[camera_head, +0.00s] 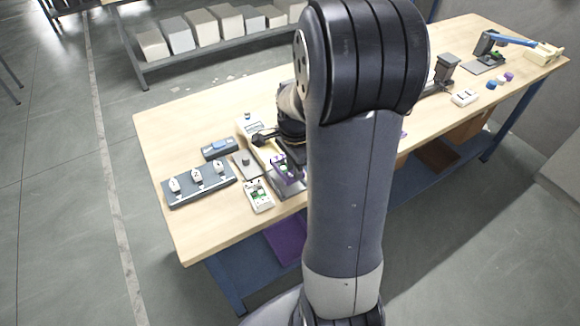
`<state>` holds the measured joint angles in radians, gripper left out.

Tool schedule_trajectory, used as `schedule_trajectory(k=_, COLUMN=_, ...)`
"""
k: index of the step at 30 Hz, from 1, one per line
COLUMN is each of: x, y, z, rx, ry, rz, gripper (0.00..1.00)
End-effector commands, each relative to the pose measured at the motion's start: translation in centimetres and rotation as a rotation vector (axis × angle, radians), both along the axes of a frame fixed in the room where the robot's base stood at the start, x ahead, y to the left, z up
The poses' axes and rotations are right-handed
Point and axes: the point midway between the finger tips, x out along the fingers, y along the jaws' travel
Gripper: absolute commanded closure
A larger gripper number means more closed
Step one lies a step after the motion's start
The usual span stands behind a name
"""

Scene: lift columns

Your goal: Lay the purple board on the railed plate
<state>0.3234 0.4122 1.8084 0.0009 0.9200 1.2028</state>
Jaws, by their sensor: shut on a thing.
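My gripper (283,162) is low over the left part of the wooden table, partly hidden behind my own arm. A small purple board (291,181) with green and white patches shows right at its fingertips, and the jaws are shut on it. Just below and beside the board is a grey plate (294,192), which seems to be the railed plate; its rails are too small to make out. I cannot tell whether the board touches the plate or is held slightly above it.
A dark fixture (199,186) with several white pieces lies left on the table (160,130). Near it are a blue-grey box (220,149), a grey plate with a knob (246,165) and a white-green device (259,196). Other devices stand at the far right.

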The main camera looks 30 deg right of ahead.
Motion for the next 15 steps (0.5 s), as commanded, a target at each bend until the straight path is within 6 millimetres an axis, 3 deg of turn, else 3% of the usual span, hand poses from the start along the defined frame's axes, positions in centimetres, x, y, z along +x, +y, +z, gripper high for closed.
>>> schedule_trajectory(k=7, x=-0.1, y=-0.1, z=-0.4, rx=0.000, ry=0.000, rz=-0.012, gripper=1.00)
schedule_trajectory(k=15, x=-0.1, y=-0.1, z=-2.4, rx=0.000, ry=-0.001, rz=-0.010, gripper=1.00)
